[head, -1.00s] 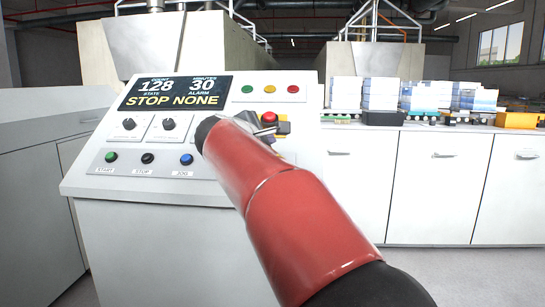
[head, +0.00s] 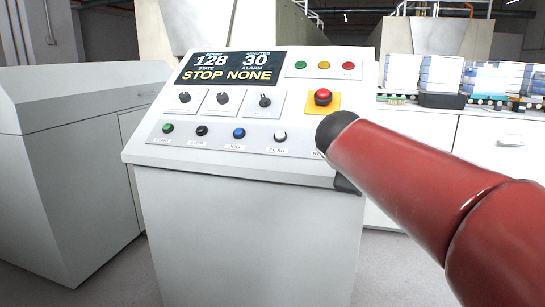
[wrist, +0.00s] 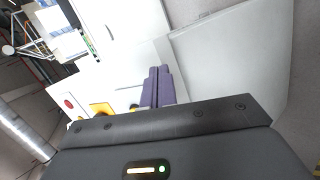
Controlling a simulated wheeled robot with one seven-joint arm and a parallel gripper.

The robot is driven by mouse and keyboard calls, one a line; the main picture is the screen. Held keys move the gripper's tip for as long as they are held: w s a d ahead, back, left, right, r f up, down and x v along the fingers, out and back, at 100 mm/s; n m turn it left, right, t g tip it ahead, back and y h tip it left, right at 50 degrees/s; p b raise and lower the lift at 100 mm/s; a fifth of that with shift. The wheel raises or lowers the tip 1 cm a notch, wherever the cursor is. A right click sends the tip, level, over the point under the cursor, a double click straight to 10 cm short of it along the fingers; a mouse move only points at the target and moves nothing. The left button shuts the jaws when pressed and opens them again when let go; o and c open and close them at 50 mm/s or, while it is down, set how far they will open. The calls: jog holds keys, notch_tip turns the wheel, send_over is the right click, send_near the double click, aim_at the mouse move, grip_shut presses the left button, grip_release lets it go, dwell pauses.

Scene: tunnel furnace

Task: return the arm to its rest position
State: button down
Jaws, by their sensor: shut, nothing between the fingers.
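My red arm reaches in from the right in the head view, its dark end in front of the right part of the control panel's lower edge. My gripper shows in the wrist view (wrist: 158,88), its two purple fingers together and empty. The control panel (head: 250,215) fills the middle of the head view. Its display (head: 232,67) reads 128, 30 and STOP NONE. In the head view most of the gripper is hidden behind the arm. I cannot tell whether it touches the panel.
A red emergency button (head: 323,97) on a yellow plate is just above the arm's end. A grey cabinet (head: 60,180) stands at the left. A white counter (head: 508,160) at the right carries stacked boxes (head: 441,73). Grey floor shows in front of the cabinet.

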jog(key=s+a+f+m+g+y, duration=0.2)
jog(key=s+f+m, duration=0.3)
jog(key=s+f, duration=0.5)
jog(key=s+a+f+m+g+y, duration=0.1)
jog(key=s+a+f+m+y, duration=0.2)
jog(key=s+f+m, duration=0.3)
jog(key=s+f, duration=0.4)
jog(key=s, duration=0.5)
jog(key=shift+s+a+g+y, duration=0.15)
jog(key=shift+s+g+y, duration=0.2)
jog(key=shift+g+y, duration=0.05)
